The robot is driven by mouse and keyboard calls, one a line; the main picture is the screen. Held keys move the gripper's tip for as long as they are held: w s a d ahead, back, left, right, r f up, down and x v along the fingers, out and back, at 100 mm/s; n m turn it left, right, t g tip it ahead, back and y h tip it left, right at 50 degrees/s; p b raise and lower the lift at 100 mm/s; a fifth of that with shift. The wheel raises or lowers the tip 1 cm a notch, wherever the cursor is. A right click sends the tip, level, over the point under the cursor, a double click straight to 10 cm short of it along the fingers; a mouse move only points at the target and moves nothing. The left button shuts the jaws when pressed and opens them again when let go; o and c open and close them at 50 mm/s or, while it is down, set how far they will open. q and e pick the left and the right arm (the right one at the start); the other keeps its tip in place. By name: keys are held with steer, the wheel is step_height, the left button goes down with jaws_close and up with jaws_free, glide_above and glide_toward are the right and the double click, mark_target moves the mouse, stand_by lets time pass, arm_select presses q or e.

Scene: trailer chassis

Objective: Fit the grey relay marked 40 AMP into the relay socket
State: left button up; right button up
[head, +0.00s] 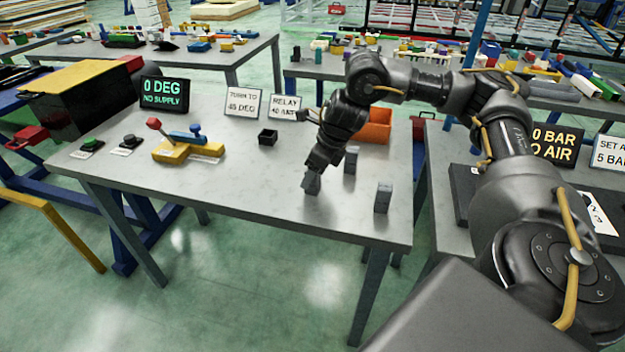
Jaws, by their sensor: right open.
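Two grey upright blocks, which look like relays, stand on the grey table: one relay (383,198) near the right front edge, another relay (351,160) farther back. A third grey block (311,186) shows right under my right gripper (313,172), partly hidden by it. My right gripper points down at this block and is open; I cannot tell whether the fingers touch it. No 40 AMP marking is legible on any block. A small black open box, which looks like the relay socket (268,137), sits left of the gripper, before the relay sign (286,107). My left gripper is out of view.
An orange bin (376,126) stands behind my right gripper. A yellow base with red and blue levers (185,148), two push buttons and a 0 DEG display (164,92) occupy the table's left. The table's middle front is clear.

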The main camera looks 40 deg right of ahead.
steer(key=shift+c, duration=0.2)
steer(key=c, duration=1)
steer(key=shift+r, duration=0.15)
steer(key=shift+c, duration=0.2)
steer(key=shift+r, duration=0.2)
step_height(320, 180, up, 2)
steer(key=shift+r+b, duration=0.2)
steer(key=shift+b, duration=0.25)
steer(key=s+a+r, duration=0.2)
steer(key=a+r, duration=0.3)
steer(key=a, duration=0.1)
steer(key=s+a+r, duration=0.2)
steer(key=a+r, duration=0.3)
steer(key=a, duration=0.2)
steer(key=shift+s+a+p, duration=0.15)
steer(key=shift+s+p, duration=0.25)
